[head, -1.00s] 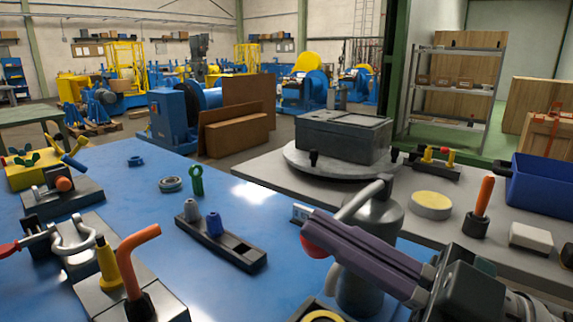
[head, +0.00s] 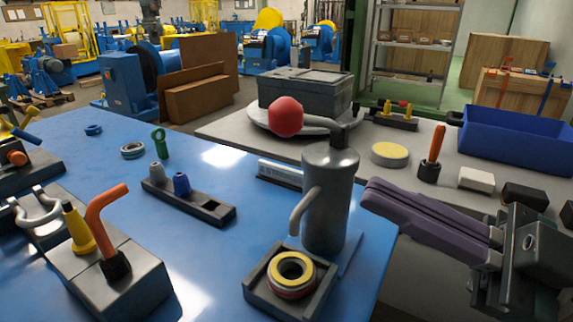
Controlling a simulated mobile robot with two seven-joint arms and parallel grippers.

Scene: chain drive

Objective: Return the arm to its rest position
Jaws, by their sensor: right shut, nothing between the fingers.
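My right gripper (head: 372,196) comes in from the right in the head view. Its two long purple fingers lie together, shut, with nothing between them. The fingertips are apart from the grey cylindrical press (head: 330,200), just to its right. The press has a lever with a red ball knob (head: 286,116) pointing left. Below its spout, a yellow-topped ring (head: 291,270) sits in a dark square holder (head: 255,293). My left gripper is not in view.
A black rack with grey and blue pegs (head: 200,207) lies on the blue table (head: 110,165). Fixtures with an orange bent handle (head: 98,215) stand at left. The grey bench behind holds a blue bin (head: 520,138), a yellow disc (head: 390,154) and an orange-handled tool (head: 436,145).

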